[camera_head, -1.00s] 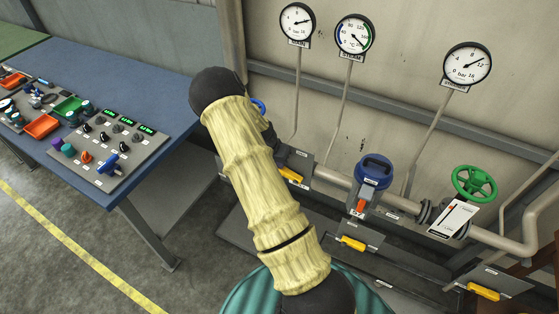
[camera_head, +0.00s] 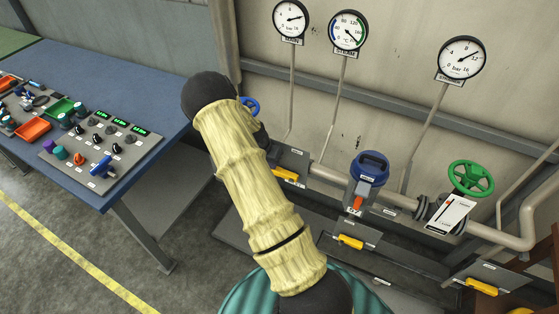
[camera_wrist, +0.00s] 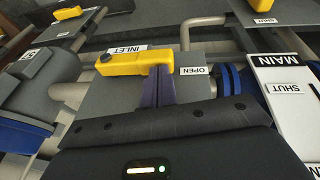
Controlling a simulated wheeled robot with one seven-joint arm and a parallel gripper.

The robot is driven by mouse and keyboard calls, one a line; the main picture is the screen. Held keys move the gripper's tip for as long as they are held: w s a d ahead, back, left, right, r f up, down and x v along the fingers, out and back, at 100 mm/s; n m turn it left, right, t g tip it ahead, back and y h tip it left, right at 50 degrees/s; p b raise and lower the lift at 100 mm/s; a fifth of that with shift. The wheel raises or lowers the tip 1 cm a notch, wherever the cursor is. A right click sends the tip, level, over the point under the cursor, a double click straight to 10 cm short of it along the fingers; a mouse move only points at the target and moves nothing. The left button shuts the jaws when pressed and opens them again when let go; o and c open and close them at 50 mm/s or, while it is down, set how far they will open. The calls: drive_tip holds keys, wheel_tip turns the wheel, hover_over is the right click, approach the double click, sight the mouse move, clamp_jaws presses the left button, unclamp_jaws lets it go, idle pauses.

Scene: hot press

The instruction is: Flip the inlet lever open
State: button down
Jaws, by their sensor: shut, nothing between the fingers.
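The yellow inlet lever (camera_wrist: 122,64) lies across its grey plate in the wrist view, beside a white INLET label (camera_wrist: 126,50). Its right end points towards the OPEN label (camera_wrist: 192,71). My gripper (camera_wrist: 158,72) is shut and empty. Its dark fingertips are right at the near side of the lever's right end; I cannot tell if they touch it. In the head view my arm hides the gripper, and I cannot tell for sure which yellow lever is the inlet one.
In the head view, yellow levers (camera_head: 350,242) sit on plates along the pipes. A blue-capped device (camera_head: 368,168) and a green handwheel (camera_head: 470,178) stand there. Gauges (camera_head: 461,58) hang on the wall. A blue table (camera_head: 120,75) is at left. In the wrist view a MAIN sign (camera_wrist: 283,62) is close on the right.

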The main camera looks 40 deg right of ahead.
drive_tip(key=shift+r+p, duration=0.4)
drive_tip(key=shift+r, duration=0.2)
wheel_tip(320, 180, up, 4)
drive_tip(key=shift+f+p, duration=0.25)
drive_tip(key=shift+p, duration=0.95)
drive_tip(key=w+a+b+v, duration=0.1)
drive_tip(key=b+v, duration=0.1)
drive_tip(key=v, duration=0.7)
drive_tip(key=shift+w, duration=0.3)
drive_tip(key=shift+a+f, duration=0.15)
drive_tip(key=s+a+r+n+y, duration=0.1)
drive_tip(key=s+a+r+n, duration=0.2)
drive_tip(key=s+a, duration=0.3)
drive_tip(key=s+a+r+n+t+y, duration=0.1)
drive_tip(key=s+a+r+n, duration=0.2)
drive_tip(key=s+a, duration=0.3)
drive_tip(key=s+a+r+n+t+y, duration=0.1)
drive_tip(key=s+a+r+n, duration=0.3)
drive_tip(key=s, duration=0.4)
drive_tip(key=shift+s+a+n+y, duration=0.4)
drive_tip(key=shift+a+n, duration=0.3)
drive_tip(key=shift+a, duration=0.5)
drive_tip(key=shift+w, duration=0.1)
